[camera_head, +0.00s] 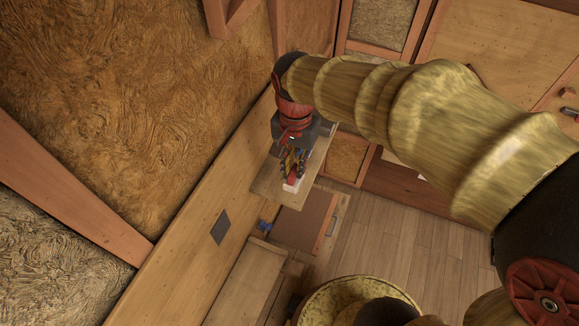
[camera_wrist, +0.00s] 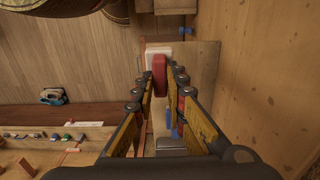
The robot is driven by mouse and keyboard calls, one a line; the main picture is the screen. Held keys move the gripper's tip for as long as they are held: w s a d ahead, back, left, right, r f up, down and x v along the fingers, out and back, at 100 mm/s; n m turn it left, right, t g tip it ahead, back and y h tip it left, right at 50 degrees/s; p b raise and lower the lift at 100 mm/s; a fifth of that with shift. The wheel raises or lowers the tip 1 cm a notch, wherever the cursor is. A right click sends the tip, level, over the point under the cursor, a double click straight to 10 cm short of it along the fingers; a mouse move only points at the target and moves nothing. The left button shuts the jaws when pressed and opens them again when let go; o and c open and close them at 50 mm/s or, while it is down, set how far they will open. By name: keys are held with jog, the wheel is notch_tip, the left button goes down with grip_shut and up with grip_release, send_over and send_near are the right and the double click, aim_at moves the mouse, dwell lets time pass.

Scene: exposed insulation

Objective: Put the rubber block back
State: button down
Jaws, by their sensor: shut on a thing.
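A red block (camera_wrist: 159,75), which I take to be the rubber block, is between my gripper's fingertips in the wrist view. My gripper (camera_wrist: 164,80) is shut on it. A white piece (camera_wrist: 158,49) shows just beyond the red block; I cannot tell whether they are joined. In the head view my gripper (camera_head: 292,174) points down over a small wooden wall shelf (camera_head: 270,187), with a pale and red piece (camera_head: 291,186) at its tips. Whether the block touches the shelf is hard to tell.
Blue items (camera_wrist: 173,125) and a grey item (camera_wrist: 171,143) show between and below the fingers in the wrist view. A wooden wall (camera_wrist: 270,70) stands close at right. A ledge with several small objects (camera_wrist: 40,136) is at lower left. Wood floor (camera_head: 375,240) lies below.

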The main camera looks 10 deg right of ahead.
jog(key=w+f, duration=0.1)
jog(key=f, duration=0.2)
jog(key=w+f+p, duration=0.1)
jog(key=w+f, duration=0.1)
jog(key=f, duration=0.1)
jog(key=w+f, duration=0.2)
jog(key=f, duration=0.1)
jog(key=shift+w+f+p, duration=0.1)
jog(key=shift+w+p, duration=0.1)
jog(key=shift+p, duration=0.1)
jog(key=shift+s, duration=0.15)
jog(key=c, duration=1.9)
grip_release()
jog(key=shift+o, duration=0.4)
